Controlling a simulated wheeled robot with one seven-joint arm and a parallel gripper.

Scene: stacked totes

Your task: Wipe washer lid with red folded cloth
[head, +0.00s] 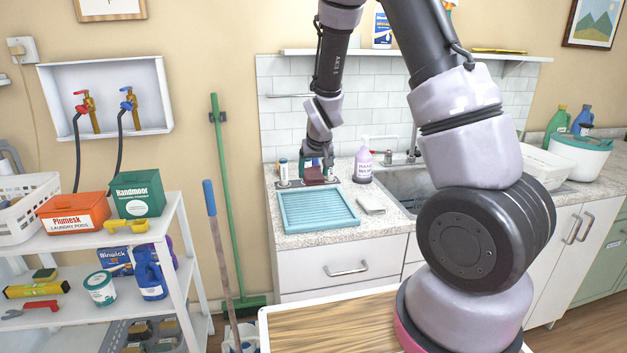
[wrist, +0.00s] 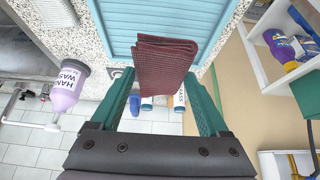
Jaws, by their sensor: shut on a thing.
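The red folded cloth (wrist: 165,65) is dark red and sits between the green fingers of my gripper (wrist: 158,88) in the wrist view. The gripper is shut on it. In the head view the cloth (head: 314,175) shows small below my gripper (head: 316,163), over the back of the counter behind a blue ribbed board (head: 318,211). In the wrist view the cloth overlaps the near edge of this blue board (wrist: 165,22). Whether the cloth touches anything below is unclear. I cannot make out a washer lid in either view.
A hand wash bottle (head: 363,166) stands right of the cloth, by the sink (head: 405,190). Small bottles stand behind the cloth. A grey pad (head: 370,204) lies on the counter (head: 380,225). A stocked shelf (head: 95,238) stands left; a wood-topped surface (head: 330,330) is in front.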

